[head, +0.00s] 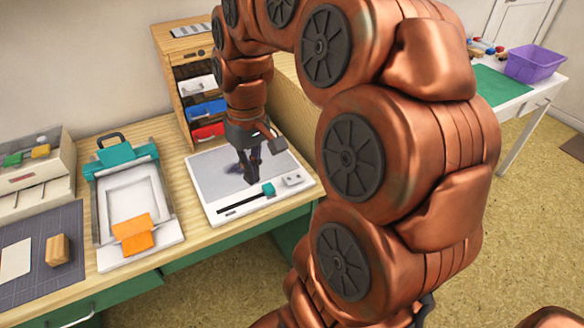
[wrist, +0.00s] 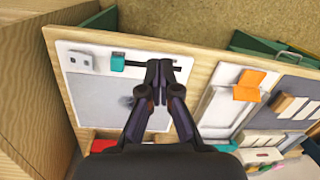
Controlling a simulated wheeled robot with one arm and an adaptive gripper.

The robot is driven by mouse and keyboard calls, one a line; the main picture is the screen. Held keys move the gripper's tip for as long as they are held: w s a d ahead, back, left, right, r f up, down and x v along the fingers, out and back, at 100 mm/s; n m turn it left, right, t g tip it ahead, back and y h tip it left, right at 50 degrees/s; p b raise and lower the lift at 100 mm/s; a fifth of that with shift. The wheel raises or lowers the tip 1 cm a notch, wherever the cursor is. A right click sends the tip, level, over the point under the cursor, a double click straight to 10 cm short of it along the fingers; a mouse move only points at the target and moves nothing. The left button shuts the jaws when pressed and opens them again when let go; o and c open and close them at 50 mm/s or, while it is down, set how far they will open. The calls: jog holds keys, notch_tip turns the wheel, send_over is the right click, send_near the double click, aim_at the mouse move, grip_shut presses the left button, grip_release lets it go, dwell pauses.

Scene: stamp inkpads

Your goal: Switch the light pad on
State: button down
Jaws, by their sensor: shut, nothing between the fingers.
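The light pad (head: 212,168) is a white board with a grey panel, lying on the wooden bench. Its front strip holds a dark slot with a teal slider (head: 268,189) at the right end, and a small pale block (head: 293,180) sits beside it. In the wrist view the teal slider (wrist: 118,62) is at the left end of the slot, near the pale block with two dark dots (wrist: 83,60). My gripper (head: 250,180) is shut and empty, pointing down over the pad near the slot. In the wrist view its fingertips (wrist: 160,66) are over the slot, apart from the slider.
Left of the pad stands a teal-and-white press frame (head: 168,203) with an orange piece (head: 133,234). A drawer cabinet (head: 170,60) stands behind the pad. A dark mat (head: 30,290) with a wooden block (head: 58,250) lies at the far left.

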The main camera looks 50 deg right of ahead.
jog(key=s+a+f, duration=0.3)
jog(key=s+a, duration=0.3)
jog(key=s, duration=0.1)
jog(key=s+a+f+n+g+h, duration=0.1)
jog(key=s+a+f, duration=0.1)
jog(key=s+a, duration=0.4)
jog(key=shift+s+a+f, duration=0.4)
jog(key=shift+s, duration=0.85)
jog(key=shift+d, duration=0.1)
